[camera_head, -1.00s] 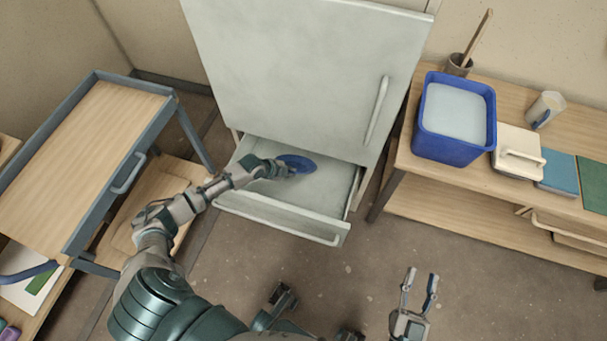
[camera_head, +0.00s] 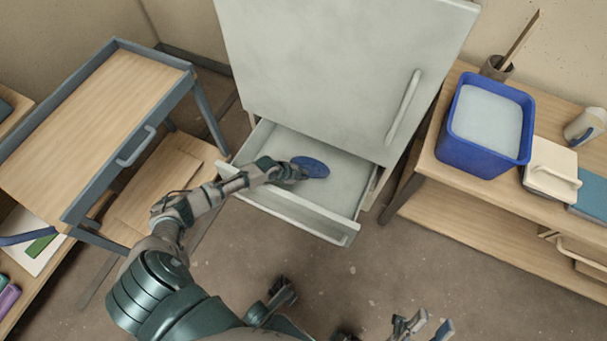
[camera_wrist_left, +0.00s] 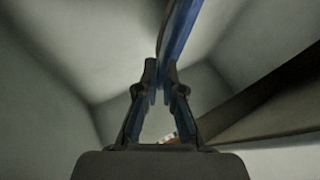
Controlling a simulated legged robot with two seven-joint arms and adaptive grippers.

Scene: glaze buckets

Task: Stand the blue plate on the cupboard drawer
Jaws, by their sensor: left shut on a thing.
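The blue plate (camera_head: 315,168) is over the pulled-out cupboard drawer (camera_head: 350,180), near its middle. My left gripper (camera_head: 297,172) is shut on the plate's near-left edge. In the left wrist view the plate (camera_wrist_left: 180,30) shows edge-on, rising from between the fingertips (camera_wrist_left: 161,80). The drawer's pale walls and floor surround it there. I cannot tell whether the plate touches the drawer floor. My right gripper (camera_head: 422,326) is low in the head view, partly cut off, with its fingers apart and nothing seen between them.
The tall pale cupboard (camera_head: 330,70) rises behind the drawer. A wooden cart (camera_head: 85,120) stands at left.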

